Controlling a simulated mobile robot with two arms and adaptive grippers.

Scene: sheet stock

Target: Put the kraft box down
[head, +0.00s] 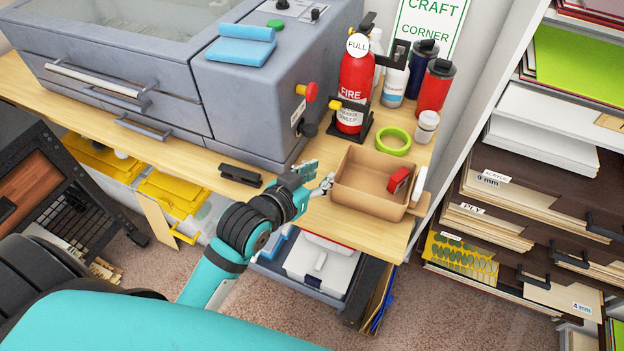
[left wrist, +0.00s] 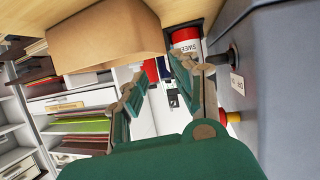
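The kraft box (head: 362,204) is an open-topped brown box standing upright on the right end of the wooden bench, with a small red object (head: 398,180) inside. The box (left wrist: 105,38) also shows at the top of the left wrist view. My left gripper (head: 318,175) is at the left side of the box, with its fingertips close to the box's left wall. In the left wrist view its two fingers (left wrist: 163,82) are spread with nothing between them. Whether a fingertip touches the box, I cannot tell. My right gripper is not in view.
A green tape ring (head: 393,141), a red fire extinguisher (head: 354,88), a white-lidded jar (head: 426,126) and bottles stand behind the box. A grey machine (head: 255,105) fills the bench to the left. A black stapler-like object (head: 240,175) lies near the bench's front edge.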

